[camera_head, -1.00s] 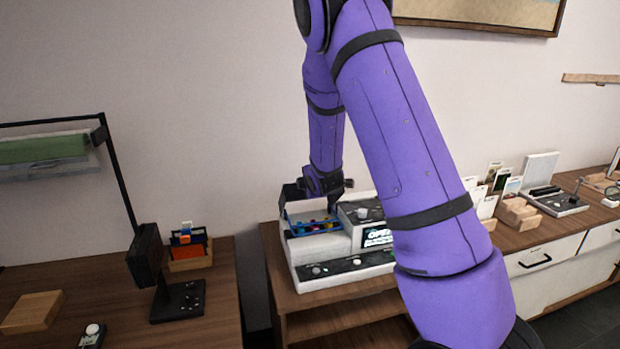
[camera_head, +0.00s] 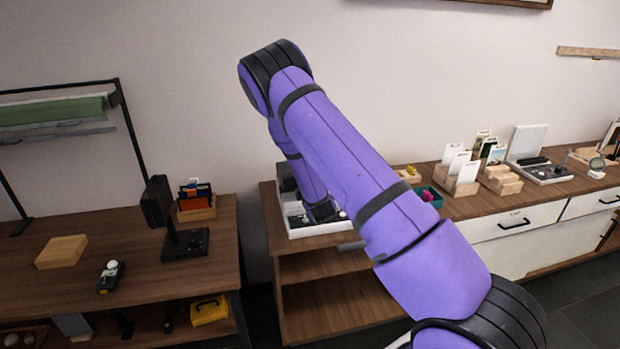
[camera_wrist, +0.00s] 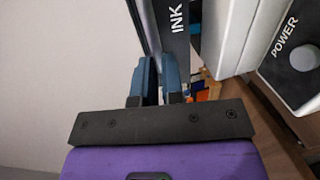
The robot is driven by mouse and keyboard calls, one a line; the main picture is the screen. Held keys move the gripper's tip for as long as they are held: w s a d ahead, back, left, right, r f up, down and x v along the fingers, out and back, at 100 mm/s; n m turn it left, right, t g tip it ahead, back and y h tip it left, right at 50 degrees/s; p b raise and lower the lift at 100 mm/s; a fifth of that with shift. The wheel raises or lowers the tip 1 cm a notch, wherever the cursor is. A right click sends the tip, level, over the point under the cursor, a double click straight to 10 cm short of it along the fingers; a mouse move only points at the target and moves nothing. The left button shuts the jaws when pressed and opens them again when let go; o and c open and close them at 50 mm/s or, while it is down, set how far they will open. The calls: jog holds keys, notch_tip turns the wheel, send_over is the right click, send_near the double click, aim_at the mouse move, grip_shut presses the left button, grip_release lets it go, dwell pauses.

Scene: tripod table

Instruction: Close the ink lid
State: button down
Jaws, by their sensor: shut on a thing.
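The ink lid (camera_wrist: 174,22) is a dark bar lettered INK at the top of the wrist view. My gripper (camera_wrist: 158,78) has its two blue-grey fingers on either side of the lid's lower part, shut on it. The white printer (camera_head: 320,231) stands on a wooden cabinet in the head view, mostly covered by my arm. Its white body with the POWER button panel (camera_wrist: 285,50) shows at the right in the wrist view. My gripper is hidden behind my arm in the head view. The lid's angle and the ink compartment's inside cannot be made out.
A teal box (camera_head: 436,198) with a pink item sits right of the printer. Card holders (camera_head: 462,176) and wooden blocks stand farther right. At left, a desk holds a black stand (camera_head: 184,243) and an orange-and-blue card box (camera_head: 196,203). A gap separates desk and cabinet.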

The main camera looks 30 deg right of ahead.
jog(key=f, duration=0.4)
jog(key=shift+s+a+f, duration=0.1)
jog(key=shift+s+f, duration=0.1)
jog(key=shift+s, duration=0.15)
jog(key=shift+s+a+f, duration=0.1)
jog(key=shift+s+f, duration=0.1)
jog(key=shift+f, duration=0.25)
jog(key=shift+s+a+f, duration=0.1)
jog(key=shift+s+f, duration=0.05)
jog(key=shift+f, duration=0.3)
jog(key=c, duration=1.2)
grip_release()
jog(key=shift+w+f, duration=0.15)
jog(key=shift+f, duration=0.05)
jog(key=shift+r, duration=0.1)
jog(key=v, duration=1)
jog(key=shift+s+r, duration=0.25)
jog(key=shift+s, duration=0.05)
jog(key=shift+r, duration=0.1)
